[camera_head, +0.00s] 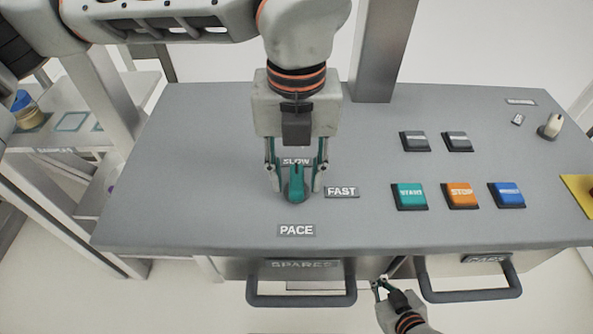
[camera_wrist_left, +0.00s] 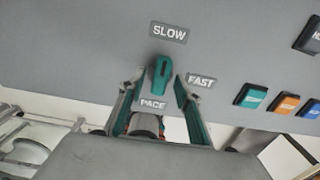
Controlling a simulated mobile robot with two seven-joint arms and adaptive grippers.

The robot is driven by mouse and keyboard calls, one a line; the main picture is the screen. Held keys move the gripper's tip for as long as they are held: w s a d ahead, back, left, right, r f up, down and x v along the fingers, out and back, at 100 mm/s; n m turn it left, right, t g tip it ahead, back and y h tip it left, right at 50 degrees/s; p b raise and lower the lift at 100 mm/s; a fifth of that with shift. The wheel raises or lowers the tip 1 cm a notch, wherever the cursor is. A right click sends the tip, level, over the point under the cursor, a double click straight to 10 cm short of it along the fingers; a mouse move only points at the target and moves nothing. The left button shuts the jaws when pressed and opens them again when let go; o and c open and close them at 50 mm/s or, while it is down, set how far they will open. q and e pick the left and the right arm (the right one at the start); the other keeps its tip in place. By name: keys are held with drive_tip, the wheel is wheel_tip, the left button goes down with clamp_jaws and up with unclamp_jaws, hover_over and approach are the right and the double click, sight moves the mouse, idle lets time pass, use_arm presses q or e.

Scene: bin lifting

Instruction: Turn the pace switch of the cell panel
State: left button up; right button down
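The pace switch (camera_head: 296,186) is a teal knob on the grey panel top (camera_head: 200,130), and it also shows in the left wrist view (camera_wrist_left: 160,75). Its bar points towards the SLOW label (camera_wrist_left: 169,32). The FAST label (camera_head: 342,192) is to its right and the PACE label (camera_head: 297,230) in front of it. My left gripper (camera_head: 295,188) points down over the switch, open, with one finger on each side. Whether the fingers touch the knob cannot be told. My right gripper (camera_head: 381,284) is low in front of the panel, between the drawer handles; its opening is unclear.
Green START (camera_head: 410,196), orange STOP (camera_head: 461,195) and blue (camera_head: 507,194) buttons are to the right, with two dark buttons (camera_head: 415,141) behind. Drawer handles (camera_head: 301,297) stick out in front. A post (camera_head: 385,50) rises behind.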

use_arm(q)
drive_tip(key=shift+f, duration=0.1)
clamp_jaws()
